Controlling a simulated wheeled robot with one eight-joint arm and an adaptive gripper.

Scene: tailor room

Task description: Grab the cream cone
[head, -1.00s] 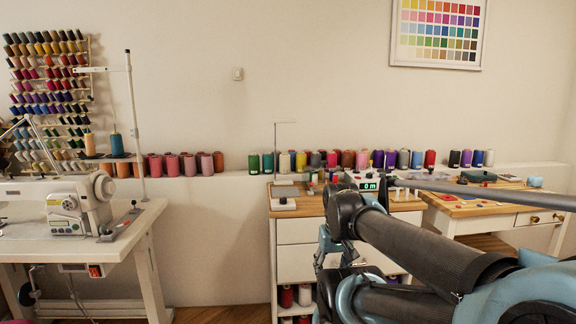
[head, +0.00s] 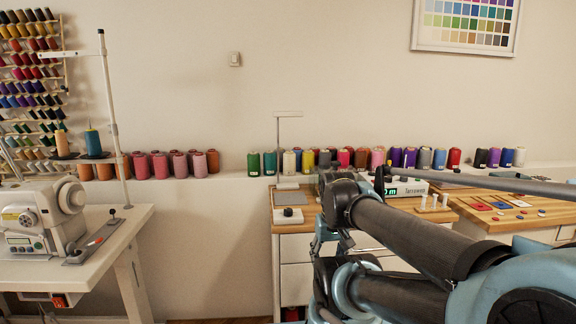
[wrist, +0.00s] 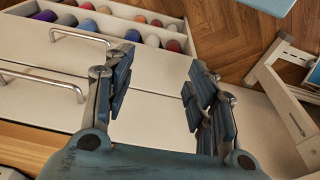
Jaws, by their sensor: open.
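A cream cone (head: 289,163) stands upright in the row of thread cones on the wall ledge, between a teal cone and a yellow cone, behind the thin post of the small stand. My gripper (wrist: 160,75) is open and empty in the wrist view, its two fingers apart over the white drawer fronts of the cabinet. No cream cone is between the fingers. In the head view my arm covers part of the cabinet and I cannot make out the fingers.
The small stand (head: 288,183) is on the wooden cabinet top (head: 300,211). A sewing machine (head: 35,215) is at the left. Floor (wrist: 235,40) lies beyond.

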